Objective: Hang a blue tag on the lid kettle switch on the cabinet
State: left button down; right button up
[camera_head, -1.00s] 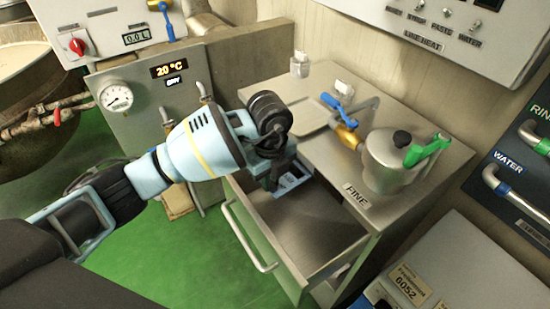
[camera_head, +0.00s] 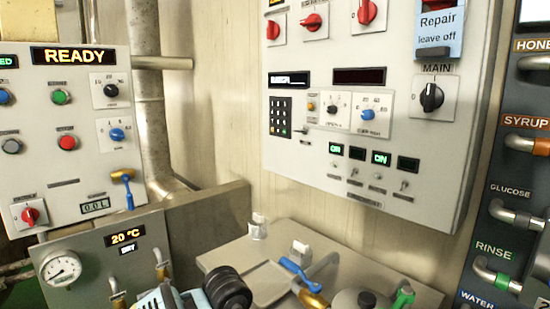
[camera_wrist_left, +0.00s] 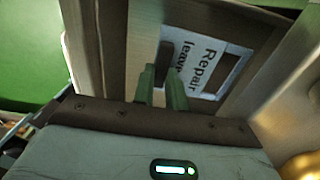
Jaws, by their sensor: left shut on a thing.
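My left gripper (camera_wrist_left: 162,88) is shut on a tag (camera_wrist_left: 212,68) with "Repair leave" print, seen in the left wrist view with the drawer around it. In the head view only the wrist of that arm shows at the bottom edge, and its fingers are out of frame. The wall cabinet (camera_head: 300,120) carries red knobs at the top, a MAIN knob (camera_head: 431,96) and a row of small toggle switches (camera_head: 354,173). A blue "Repair leave off" tag (camera_head: 440,28) hangs above the MAIN knob. Small labels are unreadable, so I cannot tell which is the lid kettle switch.
A READY panel (camera_head: 80,150) with knobs and buttons stands at the left. Below the cabinet is a metal counter (camera_head: 240,272) with a blue-handled valve (camera_head: 300,275) and a green handle (camera_head: 403,298). Labelled pipes (camera_head: 500,215) line the right edge.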

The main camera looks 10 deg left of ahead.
pick_arm(q)
jog(key=m, duration=0.2)
jog(key=r+m, duration=0.1)
jog(key=m, duration=0.1)
jog(key=s+m, duration=0.1)
jog(key=shift+d+r+m, duration=0.15)
jog(key=shift+r+m, duration=0.15)
jog(key=shift+m, duration=0.1)
jog(key=s+a+r+n, duration=0.3)
jog(key=s+r+n, duration=0.3)
jog(key=n, duration=1)
jog(key=s+a+r+n, duration=0.3)
jog(key=s+r+n, duration=0.4)
jog(key=n, duration=0.8)
jog(key=shift+s+r+n, duration=0.3)
jog(key=shift+r+n, duration=0.1)
jog(key=shift+r, duration=0.35)
jog(key=shift+w, duration=0.15)
